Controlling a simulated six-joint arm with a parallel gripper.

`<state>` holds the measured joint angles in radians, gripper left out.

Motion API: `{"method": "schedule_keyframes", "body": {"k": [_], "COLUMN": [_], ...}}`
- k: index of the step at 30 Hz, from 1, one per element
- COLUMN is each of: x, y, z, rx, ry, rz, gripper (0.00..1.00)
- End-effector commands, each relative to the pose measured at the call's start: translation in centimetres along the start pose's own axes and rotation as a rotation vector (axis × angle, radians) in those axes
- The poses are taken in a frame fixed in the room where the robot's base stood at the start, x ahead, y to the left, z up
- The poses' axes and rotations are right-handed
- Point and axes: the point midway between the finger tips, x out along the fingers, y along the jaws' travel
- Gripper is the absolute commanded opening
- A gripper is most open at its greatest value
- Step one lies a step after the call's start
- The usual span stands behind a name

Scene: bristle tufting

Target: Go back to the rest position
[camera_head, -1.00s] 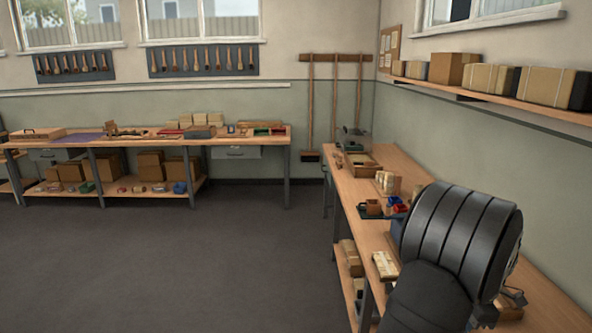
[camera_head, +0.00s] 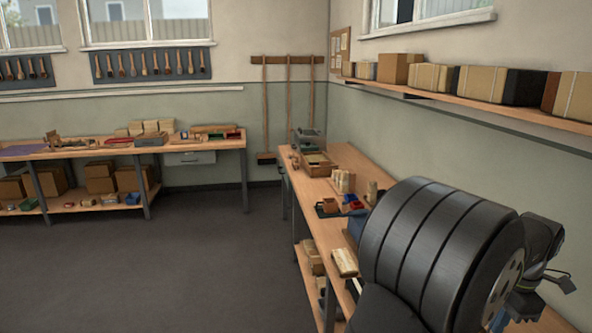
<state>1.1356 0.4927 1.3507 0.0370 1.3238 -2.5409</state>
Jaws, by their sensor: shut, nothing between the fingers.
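My arm's large black ribbed link fills the lower right and hides part of the right bench. My gripper (camera_head: 561,281) shows small and dark beyond that link, near the right edge, above the right bench's near part. It looks shut and I see nothing held in it. Much of the wrist is hidden behind the link.
The long right bench (camera_head: 357,163) holds a wooden tray (camera_head: 318,165), cream blocks (camera_head: 343,181) and small bins. A wall shelf (camera_head: 450,101) carries several boxes above it. The left bench (camera_head: 100,150) stands along the back wall. The grey floor (camera_head: 170,270) between the benches is clear.

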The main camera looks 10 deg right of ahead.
Motion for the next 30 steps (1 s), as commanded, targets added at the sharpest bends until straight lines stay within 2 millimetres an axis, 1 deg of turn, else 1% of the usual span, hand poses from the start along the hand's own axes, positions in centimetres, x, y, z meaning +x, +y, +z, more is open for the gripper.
{"method": "schedule_keyframes", "body": {"k": [1, 6, 12, 24, 26, 30], "x": [-0.6, -1.8, -2.6, -2.7, -2.6, -1.9], "y": [-0.8, -2.9, -4.0, -4.2, -4.0, -2.9], "z": [0.4, 1.4, 1.8, 1.9, 1.8, 1.4], "rx": [0.010, 0.030, 0.041, 0.042, 0.040, 0.029], "ry": [-0.005, -0.014, -0.018, -0.019, -0.018, -0.013], "rz": [0.002, 0.003, 0.003, 0.003, 0.002, 0.002], "gripper": [0.00, 0.00, 0.00, 0.00, 0.00, 0.00]}}
